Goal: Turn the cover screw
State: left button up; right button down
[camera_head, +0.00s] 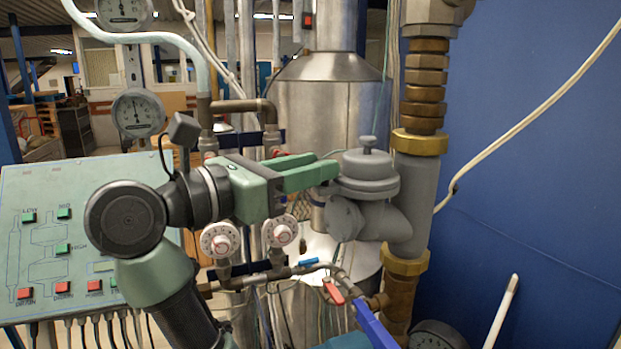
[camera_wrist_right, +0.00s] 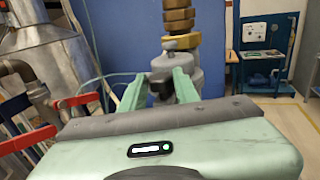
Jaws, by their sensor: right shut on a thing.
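The grey meter (camera_head: 368,185) is mounted on the vertical pipe, with a round cover (camera_head: 367,165) and a small knob on top. My right gripper (camera_head: 330,170) reaches it from the left, with its green fingertips at the cover's left edge. In the right wrist view, the two fingers (camera_wrist_right: 161,78) stand either side of a small dark part, the cover screw (camera_wrist_right: 161,88), in front of the grey meter body (camera_wrist_right: 172,64). The gripper is shut on this part. The screw is hidden behind the fingers in the head view. My left gripper is not in view.
Pressure gauges (camera_head: 138,113), white dials (camera_head: 219,240) and a red valve handle (camera_head: 334,291) crowd the space around my arm. A control panel (camera_head: 80,240) stands at the left. A blue wall (camera_head: 530,170) fills the right side.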

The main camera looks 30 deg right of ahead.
jog(key=shift+f+g, duration=0.1)
jog(key=shift+g, duration=0.2)
jog(key=c, duration=1.3)
grip_release()
jog(key=shift+c, duration=0.2)
jog(key=o, duration=0.3)
jog(key=shift+d, duration=0.15)
jog(key=shift+w+d, duration=0.1)
jog(key=shift+d, duration=0.05)
jog(key=shift+a, duration=0.2)
